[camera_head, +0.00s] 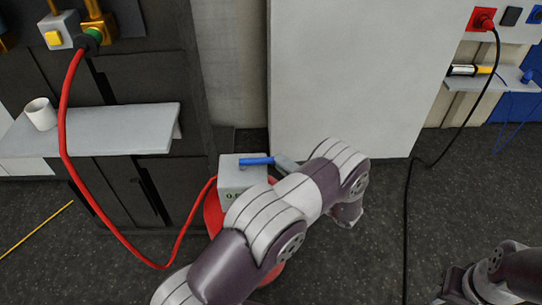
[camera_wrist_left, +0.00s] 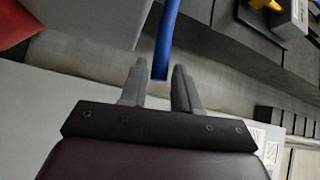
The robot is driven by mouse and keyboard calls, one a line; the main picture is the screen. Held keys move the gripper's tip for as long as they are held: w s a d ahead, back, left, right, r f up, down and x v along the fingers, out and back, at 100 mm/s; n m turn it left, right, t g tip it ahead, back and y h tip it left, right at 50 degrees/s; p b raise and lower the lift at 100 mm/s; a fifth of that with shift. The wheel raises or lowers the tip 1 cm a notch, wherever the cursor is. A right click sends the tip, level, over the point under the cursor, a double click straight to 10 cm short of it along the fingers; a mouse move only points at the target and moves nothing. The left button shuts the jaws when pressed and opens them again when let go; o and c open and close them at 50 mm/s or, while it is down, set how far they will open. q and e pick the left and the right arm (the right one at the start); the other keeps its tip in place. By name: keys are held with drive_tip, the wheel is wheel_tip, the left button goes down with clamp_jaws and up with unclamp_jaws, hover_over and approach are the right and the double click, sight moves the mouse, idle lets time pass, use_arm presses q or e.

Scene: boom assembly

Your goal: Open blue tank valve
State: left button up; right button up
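The blue valve handle (camera_head: 257,161) lies across the top of a light grey box (camera_head: 240,177), pointing right. A red round body (camera_head: 213,212) shows beneath the box, mostly hidden by my left arm. My left gripper (camera_head: 285,163) is at the handle's right end. In the left wrist view the blue handle (camera_wrist_left: 166,40) reaches down between the two fingers of my left gripper (camera_wrist_left: 158,75), with a narrow gap on each side, so it looks open around the handle's end. My right gripper (camera_head: 450,287) is at the lower right edge; its fingers are unclear.
A red hose (camera_head: 66,130) runs from the box to a green-ended fitting (camera_head: 93,35) at upper left. A grey shelf (camera_head: 110,130) holds a white mug (camera_head: 40,113). A large pale panel (camera_head: 350,75) stands behind. A black cable (camera_head: 407,220) trails on the right floor.

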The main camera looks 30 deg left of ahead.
sight(261, 162)
use_arm(q)
drive_tip(key=x, duration=0.5)
